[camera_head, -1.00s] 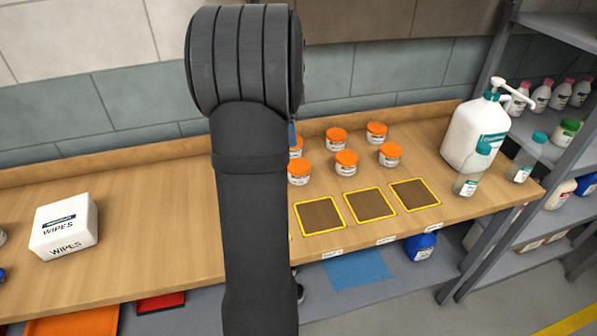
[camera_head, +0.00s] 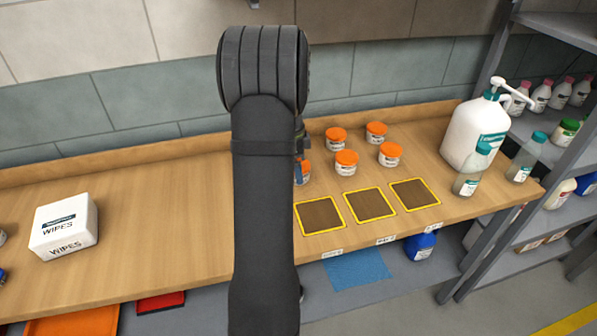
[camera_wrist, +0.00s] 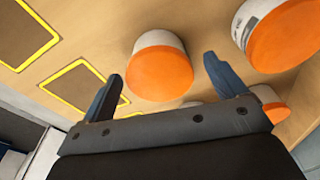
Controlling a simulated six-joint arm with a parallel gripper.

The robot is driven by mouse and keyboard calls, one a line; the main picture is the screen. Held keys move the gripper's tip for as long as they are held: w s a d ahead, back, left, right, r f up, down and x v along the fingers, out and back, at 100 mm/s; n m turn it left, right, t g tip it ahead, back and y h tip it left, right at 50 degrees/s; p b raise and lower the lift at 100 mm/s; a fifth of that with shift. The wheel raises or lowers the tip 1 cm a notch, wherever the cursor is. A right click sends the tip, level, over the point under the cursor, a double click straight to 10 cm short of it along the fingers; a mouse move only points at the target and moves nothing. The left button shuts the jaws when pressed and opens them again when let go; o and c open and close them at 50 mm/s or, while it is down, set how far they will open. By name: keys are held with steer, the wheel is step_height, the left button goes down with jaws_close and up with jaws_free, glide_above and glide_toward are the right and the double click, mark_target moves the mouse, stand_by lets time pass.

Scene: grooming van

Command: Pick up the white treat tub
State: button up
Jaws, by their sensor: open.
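Several white tubs with orange lids stand on the wooden counter. In the head view, one stands at the back (camera_head: 336,140), one at back right (camera_head: 376,133), one in front (camera_head: 346,163) and one at right (camera_head: 390,155). Another tub (camera_head: 306,172) is partly hidden behind my arm. In the wrist view, my gripper (camera_wrist: 165,88) is open, and one tub (camera_wrist: 160,68) shows between and beyond its two fingers, not gripped. A second tub (camera_wrist: 278,36) is right of the fingers. Which tub is the treat tub, I cannot tell.
Three yellow-edged dark squares (camera_head: 369,204) lie along the counter's front. A large white pump bottle (camera_head: 474,135) and smaller bottles (camera_head: 473,172) stand at the right, beside a grey shelf. A wipes box (camera_head: 64,227) sits at the left; the counter between is clear.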

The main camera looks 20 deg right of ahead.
steer(key=shift+d+f, duration=0.1)
steer(key=shift+f, duration=0.85)
steer(key=c, duration=1.1)
steer(key=shift+r, duration=0.15)
step_height(320, 180, up, 4)
steer(key=shift+r, duration=0.15)
steer(key=s+d+r, duration=0.6)
steer(key=s+d, duration=0.1)
steer(key=s, duration=0.2)
steer(key=shift+d+r, duration=0.25)
